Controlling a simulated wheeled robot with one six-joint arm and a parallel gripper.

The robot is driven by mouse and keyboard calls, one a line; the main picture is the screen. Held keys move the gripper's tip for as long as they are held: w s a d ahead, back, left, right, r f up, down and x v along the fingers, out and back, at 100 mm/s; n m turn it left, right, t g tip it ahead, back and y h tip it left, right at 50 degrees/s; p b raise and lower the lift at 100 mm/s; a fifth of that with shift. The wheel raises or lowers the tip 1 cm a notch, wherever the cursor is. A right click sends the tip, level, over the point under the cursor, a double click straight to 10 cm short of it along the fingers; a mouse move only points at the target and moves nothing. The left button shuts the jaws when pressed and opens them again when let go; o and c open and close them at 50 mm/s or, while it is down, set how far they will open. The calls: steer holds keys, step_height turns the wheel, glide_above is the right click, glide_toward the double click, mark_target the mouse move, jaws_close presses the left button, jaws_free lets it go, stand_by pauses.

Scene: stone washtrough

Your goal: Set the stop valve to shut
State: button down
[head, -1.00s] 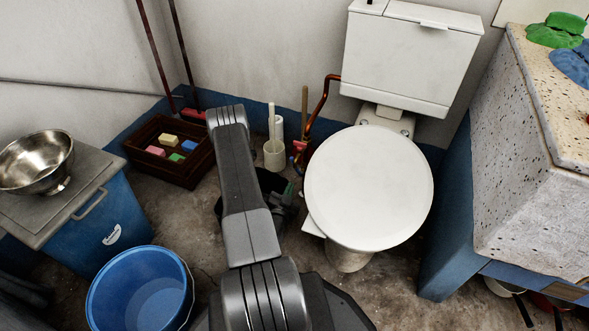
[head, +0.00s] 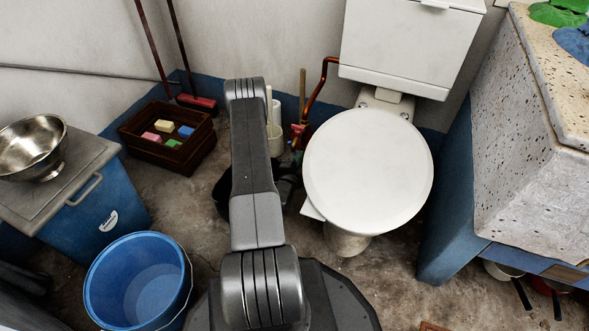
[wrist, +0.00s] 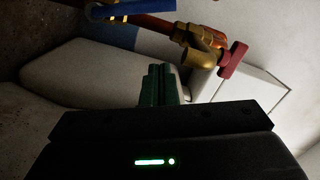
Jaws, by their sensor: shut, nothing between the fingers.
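The stop valve has a brass body (wrist: 200,52) and a red bar handle (wrist: 233,60) in the wrist view. The handle sits at the right end of the body, slanted in the picture. In the head view the valve's red handle (head: 297,130) is small, on the copper pipe left of the toilet. I cannot tell the valve's setting. My gripper's green fingers (wrist: 161,72) are shut together and empty, below and left of the brass body and apart from the handle. In the head view my arm hides most of the gripper.
The white toilet (head: 368,172) stands close right of the valve. A copper pipe (head: 316,88) rises behind it. A brush holder (head: 274,140) is just left. A blue bucket (head: 138,281) and a wooden crate (head: 168,148) with sponges stand further left.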

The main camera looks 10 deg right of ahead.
steer(key=w, duration=0.1)
steer(key=w+f+b, duration=0.1)
steer(key=w, duration=0.1)
steer(key=w+a+b, duration=0.1)
steer(key=w, duration=0.1)
steer(key=shift+w+f, duration=0.1)
steer(key=shift+f, duration=0.15)
steer(key=shift+w+a+n, duration=0.2)
steer(key=shift+a+n, duration=0.15)
steer(key=shift+n, duration=0.25)
steer(key=w+a+f+n, duration=0.3)
steer(key=a+f+n, duration=0.2)
steer(key=n, duration=0.5)
steer(key=shift+w+f+n+g, duration=0.15)
steer(key=shift+f+n+g, duration=0.15)
steer(key=shift+f, duration=0.05)
stand_by(0.4)
stand_by(0.3)
